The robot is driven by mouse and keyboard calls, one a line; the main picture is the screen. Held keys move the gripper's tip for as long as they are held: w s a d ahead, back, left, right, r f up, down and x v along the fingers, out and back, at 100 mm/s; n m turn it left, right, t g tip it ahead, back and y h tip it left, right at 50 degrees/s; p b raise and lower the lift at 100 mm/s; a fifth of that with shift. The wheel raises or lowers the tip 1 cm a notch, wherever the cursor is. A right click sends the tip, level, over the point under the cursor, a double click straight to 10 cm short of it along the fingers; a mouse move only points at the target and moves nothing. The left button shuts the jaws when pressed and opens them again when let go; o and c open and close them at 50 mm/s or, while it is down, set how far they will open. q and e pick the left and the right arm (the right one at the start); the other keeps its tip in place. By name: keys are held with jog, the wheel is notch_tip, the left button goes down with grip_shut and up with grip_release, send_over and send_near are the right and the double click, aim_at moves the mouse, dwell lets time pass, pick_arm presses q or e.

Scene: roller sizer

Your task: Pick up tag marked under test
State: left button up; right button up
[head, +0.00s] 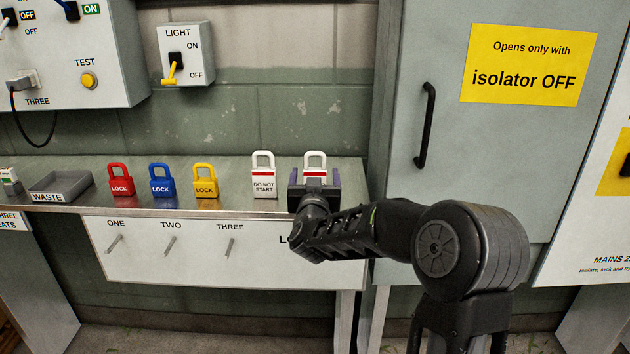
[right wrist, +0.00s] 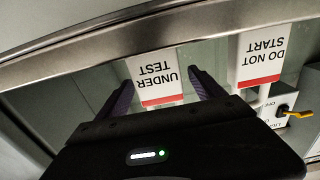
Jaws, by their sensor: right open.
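The UNDER TEST tag (right wrist: 157,72) is a white card with a red band and shows upside down in the right wrist view. In the head view its white loop top (head: 315,160) stands on the steel shelf, with its lower part hidden behind my gripper. My right gripper (head: 314,178) is open, with one finger on either side of the tag. In the right wrist view the fingers (right wrist: 163,88) flank the tag, with a gap visible on each side. My left gripper is not in view.
A similar DO NOT START tag (head: 264,178) stands close to the left. Yellow (head: 205,182), blue (head: 162,182) and red (head: 121,181) locks and a grey WASTE tray (head: 62,186) are farther left. A grey cabinet (head: 455,150) stands to the right.

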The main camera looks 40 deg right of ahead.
jog(key=c, duration=1.7)
notch_tip(320, 180, up, 10)
jog(key=shift+r+p, duration=0.1)
jog(key=shift+p, duration=0.95)
